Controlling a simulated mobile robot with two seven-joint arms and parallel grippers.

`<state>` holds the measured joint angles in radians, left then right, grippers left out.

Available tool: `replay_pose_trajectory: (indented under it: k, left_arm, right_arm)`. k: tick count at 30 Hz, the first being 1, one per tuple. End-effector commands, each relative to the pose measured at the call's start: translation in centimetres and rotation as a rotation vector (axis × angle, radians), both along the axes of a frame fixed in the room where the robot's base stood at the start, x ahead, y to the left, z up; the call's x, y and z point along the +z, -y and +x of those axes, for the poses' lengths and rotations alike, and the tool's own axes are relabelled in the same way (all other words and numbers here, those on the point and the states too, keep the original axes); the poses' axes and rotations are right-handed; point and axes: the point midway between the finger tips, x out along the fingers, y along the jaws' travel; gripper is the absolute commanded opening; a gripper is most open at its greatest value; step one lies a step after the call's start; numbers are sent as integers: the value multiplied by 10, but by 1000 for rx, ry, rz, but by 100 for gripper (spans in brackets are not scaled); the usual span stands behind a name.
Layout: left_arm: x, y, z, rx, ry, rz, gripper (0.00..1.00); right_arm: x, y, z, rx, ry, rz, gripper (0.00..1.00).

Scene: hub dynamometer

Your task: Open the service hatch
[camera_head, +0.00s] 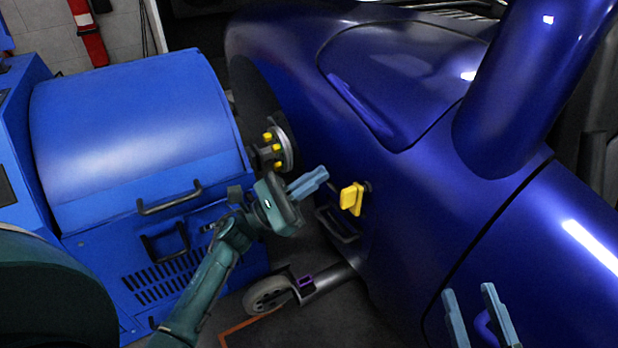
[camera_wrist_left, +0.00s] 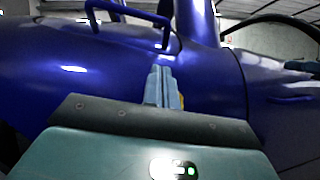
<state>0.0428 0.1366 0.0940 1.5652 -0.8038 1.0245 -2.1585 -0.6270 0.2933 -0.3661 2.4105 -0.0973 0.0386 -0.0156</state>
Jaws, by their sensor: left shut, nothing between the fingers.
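My left gripper (camera_head: 322,174) is shut and empty in the head view, just up and left of a yellow block-shaped handle (camera_head: 351,199) on the side of the blue car. Its closed fingers (camera_wrist_left: 165,70) also show in the wrist view, with a bit of yellow (camera_wrist_left: 181,100) beside them. A large outlined panel (camera_head: 395,75) lies flush in the car body. The blue machine at left has a vented panel (camera_head: 160,280) with handles. I cannot tell which panel is the service hatch. My right gripper (camera_head: 468,290) is at bottom right, fingers apart, by the car.
The blue machine's rounded cover (camera_head: 135,125) stands at left, close to my left arm. A hub with yellow nuts (camera_head: 272,145) sits between machine and car. A small wheel (camera_head: 268,296) on a grey bar is below. A blue handle (camera_wrist_left: 130,28) shows in the wrist view.

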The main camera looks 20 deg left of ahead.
Motion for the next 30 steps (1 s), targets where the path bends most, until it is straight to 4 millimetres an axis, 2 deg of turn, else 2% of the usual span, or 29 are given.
replay_pose_trajectory:
  k: [10,13,18,30]
  left_arm:
    - [41,48,41,-1,4,-1,0]
    - [58,51,39,-1,3,-1,0]
    - [73,56,39,-1,1,-2,0]
    - [76,57,39,-1,-1,-3,0]
  right_arm:
    - [-1,0,0,0,-2,1,36]
    - [2,0,0,-2,-1,-5,36]
    - [2,0,0,-3,2,-10,36]
    - [-4,1,0,-8,-10,-18,36]
